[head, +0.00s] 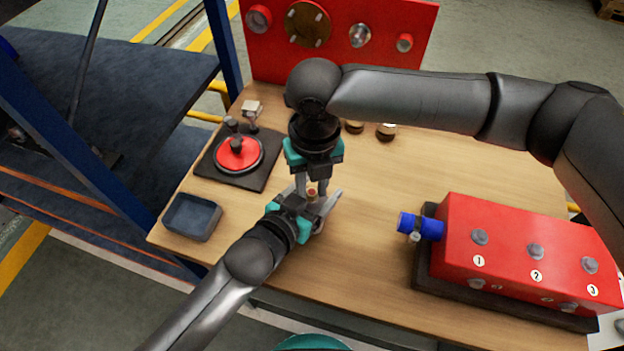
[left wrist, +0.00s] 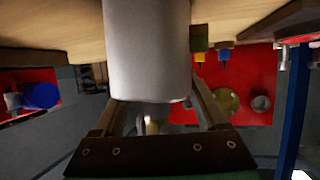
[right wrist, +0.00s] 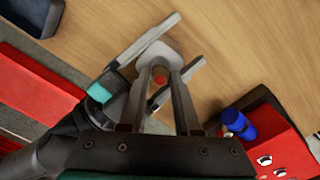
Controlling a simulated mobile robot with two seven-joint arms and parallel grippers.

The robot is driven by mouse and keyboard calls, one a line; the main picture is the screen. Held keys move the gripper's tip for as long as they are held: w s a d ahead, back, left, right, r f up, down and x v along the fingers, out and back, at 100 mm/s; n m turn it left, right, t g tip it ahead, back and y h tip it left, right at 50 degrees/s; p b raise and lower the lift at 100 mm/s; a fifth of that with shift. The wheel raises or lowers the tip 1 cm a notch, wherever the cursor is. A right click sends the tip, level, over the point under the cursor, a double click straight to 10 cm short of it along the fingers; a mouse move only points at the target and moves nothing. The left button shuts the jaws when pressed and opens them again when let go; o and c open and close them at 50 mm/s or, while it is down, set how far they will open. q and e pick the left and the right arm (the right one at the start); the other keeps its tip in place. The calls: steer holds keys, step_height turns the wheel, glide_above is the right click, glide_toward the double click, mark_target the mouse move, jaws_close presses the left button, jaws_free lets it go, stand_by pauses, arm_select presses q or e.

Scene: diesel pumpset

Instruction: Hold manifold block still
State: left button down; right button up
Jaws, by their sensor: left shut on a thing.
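My left gripper (head: 318,208) reaches in from the lower left and is shut on a pale grey piece, which I take to be the manifold block (right wrist: 163,52). In the left wrist view the pale piece (left wrist: 147,50) fills the space between the fingers. My right gripper (head: 311,190) points down from above at the same spot. In the right wrist view its fingers stand apart around a small reddish-brown round part (right wrist: 160,75) on the pale piece; whether they press on it I cannot tell. In the head view the grippers mostly hide the piece.
A red box (head: 520,250) numbered 1, 2, 3 with a blue cap (head: 420,226) stands at right. At left are a dark plate with a red disc (head: 240,155) and a grey tray (head: 191,217). A red panel (head: 338,30) stands behind. The wooden table (head: 440,170) is clear at centre right.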

jaws_close()
steer(key=shift+o, duration=1.1)
jaws_free()
steer(key=m, duration=0.5)
steer(key=shift+m, duration=0.3)
steer(key=m, duration=0.6)
steer(key=shift+s+a+f, duration=0.1)
steer(key=shift+s+f, duration=0.1)
steer(key=shift+c, duration=0.2)
